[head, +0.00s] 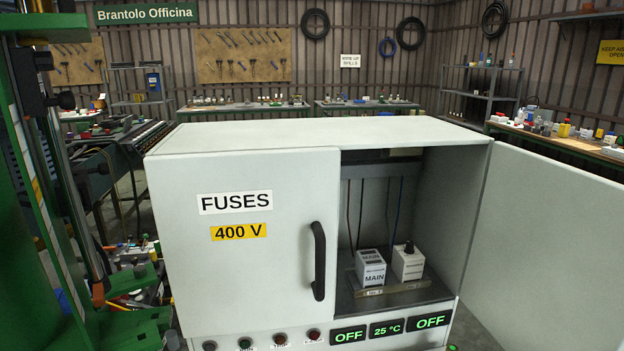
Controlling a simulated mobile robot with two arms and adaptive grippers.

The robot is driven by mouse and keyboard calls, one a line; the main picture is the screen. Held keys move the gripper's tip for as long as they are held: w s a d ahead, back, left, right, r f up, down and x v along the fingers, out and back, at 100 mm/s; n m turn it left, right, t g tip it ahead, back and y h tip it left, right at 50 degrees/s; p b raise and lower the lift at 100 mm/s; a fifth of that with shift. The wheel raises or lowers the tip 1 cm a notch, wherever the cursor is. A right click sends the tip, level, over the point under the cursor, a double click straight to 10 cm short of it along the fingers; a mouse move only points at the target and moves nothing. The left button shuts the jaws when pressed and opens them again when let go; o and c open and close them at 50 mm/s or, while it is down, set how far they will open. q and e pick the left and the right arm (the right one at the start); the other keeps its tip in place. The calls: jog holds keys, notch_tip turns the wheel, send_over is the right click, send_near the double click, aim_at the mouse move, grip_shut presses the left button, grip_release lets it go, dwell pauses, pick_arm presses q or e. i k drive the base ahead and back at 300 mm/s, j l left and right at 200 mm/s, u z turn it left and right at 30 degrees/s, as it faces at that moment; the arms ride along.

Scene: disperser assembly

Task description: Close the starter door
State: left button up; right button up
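A pale grey electrical cabinet (320,133) stands in front of me. Its right-hand door (548,230) is swung wide open to the right and shows a plain inner face with no label visible. Its right edge runs out of the picture. The left-hand door (235,275), labelled FUSES and 400 V, is shut and has a black vertical handle (319,262). In the open compartment, a white block marked MAIN (371,272) and another white block with a black knob (408,262) sit on a small rail. Neither gripper shows in the head view.
A green machine frame (55,200) stands close on the left. Buttons (280,339) and green displays (432,320) line the cabinet's lower front. Benches with small items stand behind and at the right (560,140). Clutter lies on the left floor.

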aim_at(545, 270)
jog(key=l+u, duration=0.15)
jog(key=l, duration=0.5)
jog(key=l+u, duration=0.15)
jog(key=l, duration=0.5)
jog(key=l+u, duration=0.15)
jog(key=l, duration=0.45)
jog(key=k+l+u, duration=0.15)
jog(key=l, duration=0.5)
jog(key=k+l+u, duration=0.15)
jog(key=l, duration=0.5)
jog(key=i, duration=0.05)
